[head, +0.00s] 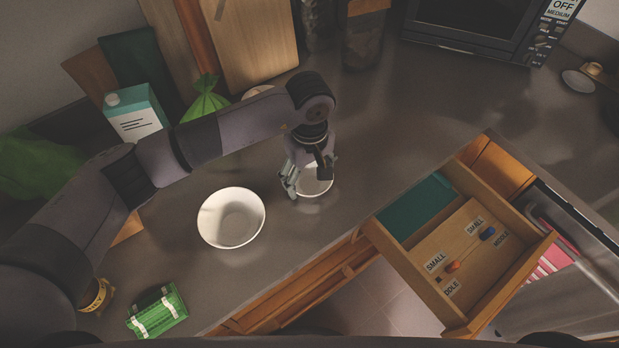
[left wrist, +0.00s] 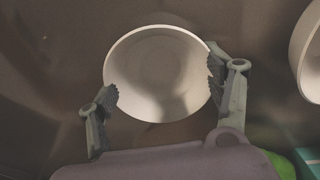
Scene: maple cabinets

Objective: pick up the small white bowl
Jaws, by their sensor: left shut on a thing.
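The small white bowl (head: 318,186) is at the middle of the grey counter, right of a larger white bowl (head: 231,217). My left gripper (head: 308,177) comes down over it from above and hides part of it. In the left wrist view the small bowl (left wrist: 160,70) sits between my two fingers, one at each side of its rim, and the gripper is shut on it. The bowl is empty. I cannot tell whether it touches the counter. My right gripper is not in view.
The larger bowl also shows at the right edge of the left wrist view (left wrist: 311,62). An open drawer (head: 470,245) juts out at the right. A carton (head: 135,112), a green bag (head: 205,102) and cutting boards (head: 250,45) stand behind. A microwave (head: 480,25) is at the back.

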